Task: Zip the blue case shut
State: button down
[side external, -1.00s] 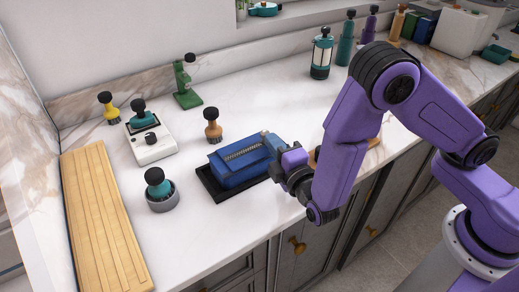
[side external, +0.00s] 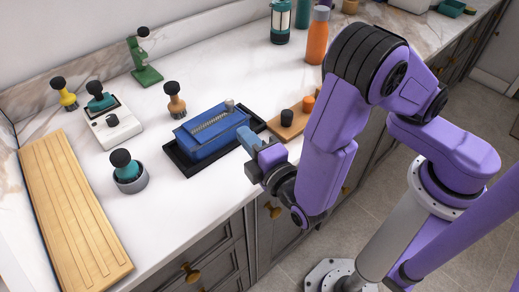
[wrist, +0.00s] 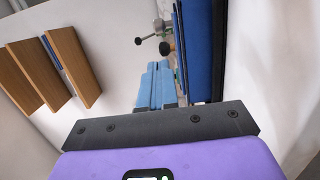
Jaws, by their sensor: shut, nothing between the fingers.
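The blue case (side external: 205,143) lies on a black tray (side external: 185,168) near the counter's front edge. A pale zip line (side external: 211,124) runs lengthwise along its top, and a small pale piece (side external: 229,103) sits at its far right end. I cannot tell how far the zip is closed. My gripper (side external: 246,138) is beside the case's right end, its light blue fingers shut and empty. Whether they touch the case is unclear. In the wrist view the shut fingers (wrist: 155,85) point past a dark blue side of the case (wrist: 198,45).
A wooden board with pots (side external: 290,122) stands right of the case. A grey round holder with a teal-handled tool (side external: 128,170) is to its left, a tan tool (side external: 175,101) behind. A long slatted wooden board (side external: 72,210) lies far left. Counter between them is clear.

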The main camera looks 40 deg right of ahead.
aim_at(233, 123)
jog(key=s, duration=0.4)
jog(key=shift+s+a, duration=0.2)
jog(key=shift+a, duration=0.2)
jog(key=shift+s+a, duration=0.1)
jog(key=shift+a, duration=0.25)
jog(key=shift+a+r, duration=0.1)
jog(key=shift+a, duration=0.45)
jog(key=w, duration=0.3)
jog(key=w+d, duration=0.1)
jog(key=w, duration=0.6)
jog(key=shift+d, duration=0.3)
jog(key=shift+w+d, duration=0.75)
jog(key=shift+d, duration=0.15)
jog(key=shift+w+d, duration=0.5)
jog(key=shift+d, duration=0.15)
